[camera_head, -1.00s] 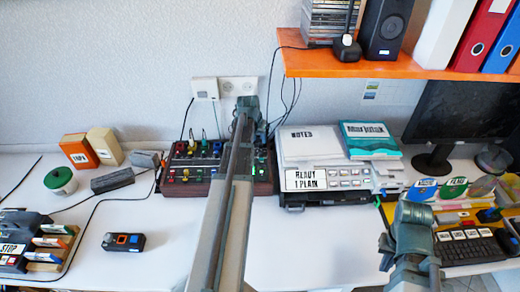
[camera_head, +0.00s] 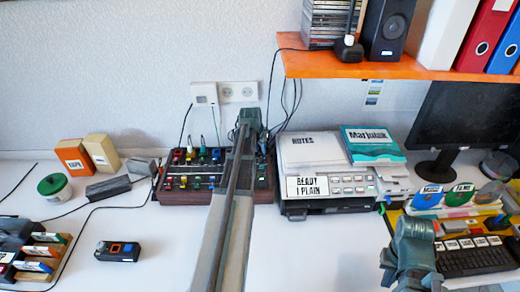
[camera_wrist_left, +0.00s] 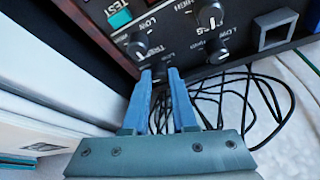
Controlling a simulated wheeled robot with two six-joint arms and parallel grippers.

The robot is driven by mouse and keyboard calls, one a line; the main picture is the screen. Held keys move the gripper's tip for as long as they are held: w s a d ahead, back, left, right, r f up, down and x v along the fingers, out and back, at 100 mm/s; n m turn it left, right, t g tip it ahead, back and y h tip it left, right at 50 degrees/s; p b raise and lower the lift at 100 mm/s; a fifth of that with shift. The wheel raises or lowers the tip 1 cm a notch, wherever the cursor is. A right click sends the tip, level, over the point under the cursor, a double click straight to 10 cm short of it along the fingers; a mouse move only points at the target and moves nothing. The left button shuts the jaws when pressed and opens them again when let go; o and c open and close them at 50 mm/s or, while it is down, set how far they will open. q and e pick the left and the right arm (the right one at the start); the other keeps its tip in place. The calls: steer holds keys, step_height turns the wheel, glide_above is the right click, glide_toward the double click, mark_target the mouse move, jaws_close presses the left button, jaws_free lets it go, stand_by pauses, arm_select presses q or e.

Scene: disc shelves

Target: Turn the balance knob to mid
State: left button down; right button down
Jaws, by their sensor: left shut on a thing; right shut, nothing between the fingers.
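A dark mixer box (camera_head: 185,196) with rows of coloured knobs and reddish-brown sides stands against the wall. My left arm reaches over its right part and hides several controls. In the left wrist view, the blue fingers of my left gripper (camera_wrist_left: 160,74) are at the dark panel (camera_wrist_left: 180,52), closed on a small knob that they mostly hide. Round black knobs with white labels, one (camera_wrist_left: 137,45) and another (camera_wrist_left: 211,15), sit beyond the fingertips. I cannot read which label belongs to the gripped knob. My right arm shows at lower right; its fingers are out of sight.
A device with papers (camera_head: 318,160) stands close right of the mixer. An orange shelf (camera_head: 350,68) hangs above. A keyboard (camera_head: 475,258) and disc rack are at right. A small remote (camera_head: 118,251) lies front left. Loose cables (camera_wrist_left: 235,92) run beside the panel.

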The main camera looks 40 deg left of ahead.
arm_select(q)
steer(key=shift+n, duration=0.4)
steer(key=n, duration=0.2)
steer(key=n+y, duration=0.1)
steer(key=shift+w+d+n+g+y, duration=0.1)
steer(key=shift+d+n+g+y, duration=0.05)
steer(key=shift+n+g+y, duration=0.2)
steer(key=shift+w+n+g+y, duration=0.1)
steer(key=shift+n+g+y, duration=0.25)
steer(key=shift+n, duration=0.85)
steer(key=shift+n+g+y, duration=0.1)
steer(key=shift+n+g, duration=0.4)
steer(key=shift+n, duration=0.65)
steer(key=c, duration=1)
jaws_free()
steer(key=shift+d+r, duration=0.1)
steer(key=shift+r, duration=0.05)
arm_select(e)
steer(key=shift+r, duration=0.1)
